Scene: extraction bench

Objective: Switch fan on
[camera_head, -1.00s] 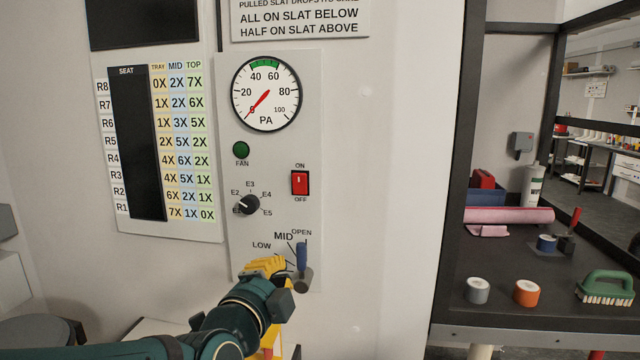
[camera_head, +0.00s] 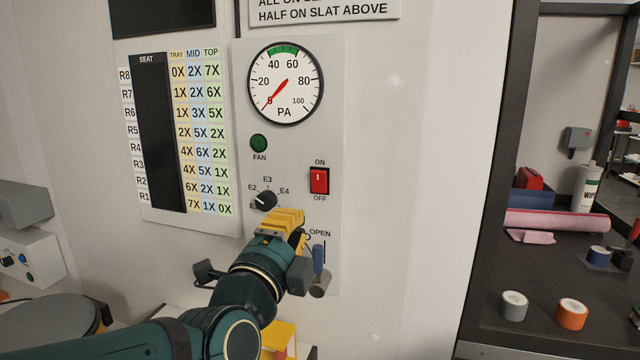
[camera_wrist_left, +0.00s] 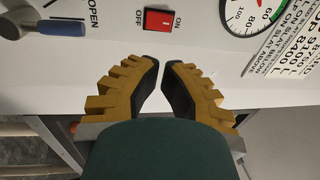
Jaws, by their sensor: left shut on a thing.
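The red rocker switch (camera_head: 319,181) sits on the grey panel between ON and OFF labels; it also shows in the left wrist view (camera_wrist_left: 159,19). The green FAN lamp (camera_head: 259,143) looks dark. The gauge (camera_head: 285,83) needle is at 0. My right gripper is not in view.
The black selector knob (camera_head: 265,200) is close to the left gripper's upper left. The blue-handled lever (camera_head: 319,260) is close on its right, near OPEN. A dark bench (camera_head: 545,278) with tape rolls is at the right.

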